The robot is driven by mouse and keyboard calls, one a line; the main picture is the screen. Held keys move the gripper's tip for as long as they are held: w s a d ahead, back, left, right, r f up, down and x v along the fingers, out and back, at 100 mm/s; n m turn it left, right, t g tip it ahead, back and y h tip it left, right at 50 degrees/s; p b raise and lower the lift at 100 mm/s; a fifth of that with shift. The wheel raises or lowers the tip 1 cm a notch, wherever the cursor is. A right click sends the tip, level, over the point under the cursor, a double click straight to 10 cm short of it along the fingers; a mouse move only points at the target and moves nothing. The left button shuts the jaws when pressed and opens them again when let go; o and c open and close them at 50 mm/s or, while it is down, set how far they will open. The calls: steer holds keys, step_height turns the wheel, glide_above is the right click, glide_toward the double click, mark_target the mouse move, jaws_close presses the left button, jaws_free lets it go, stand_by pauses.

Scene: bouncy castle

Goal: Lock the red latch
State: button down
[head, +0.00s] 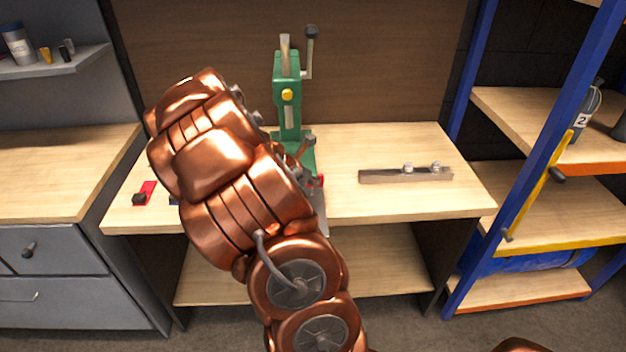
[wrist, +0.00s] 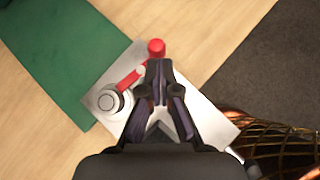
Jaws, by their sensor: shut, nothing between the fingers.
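The red latch shows in the wrist view as a red bar with a round red knob (wrist: 156,47) at its upper end. It lies on a grey metal plate (wrist: 212,128), beside a round metal post (wrist: 110,100). In the head view only a small red part of the latch (head: 320,181) shows beside my arm, at the foot of the green press (head: 288,95). My gripper (wrist: 158,68) is shut and empty, its fingertips just below the knob in the wrist picture. I cannot tell whether they touch the latch. My arm hides much of this area in the head view.
A small red and black object (head: 147,191) lies at the left of the wooden workbench (head: 400,205). A metal bar with bolts (head: 405,174) lies to the right. A blue-framed shelf (head: 515,120) stands right of the bench, a grey cabinet (head: 60,270) left.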

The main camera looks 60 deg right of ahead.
steer(key=shift+w, duration=0.2)
steer(key=shift+w+d+p, duration=0.25)
steer(key=shift+w+p, duration=0.3)
steer(key=shift+w, duration=0.05)
steer(key=shift+a, duration=0.1)
steer(key=a, duration=0.4)
steer(key=v, duration=0.2)
steer(key=b+v, duration=0.1)
steer(key=v, duration=0.2)
steer(key=s+v, duration=0.1)
steer(key=v, duration=0.2)
steer(key=shift+s+a+r, duration=0.1)
steer(key=shift+a+r, duration=0.05)
steer(key=shift+a, duration=0.1)
steer(key=shift+a+r, duration=0.45)
steer(key=shift+r, duration=0.1)
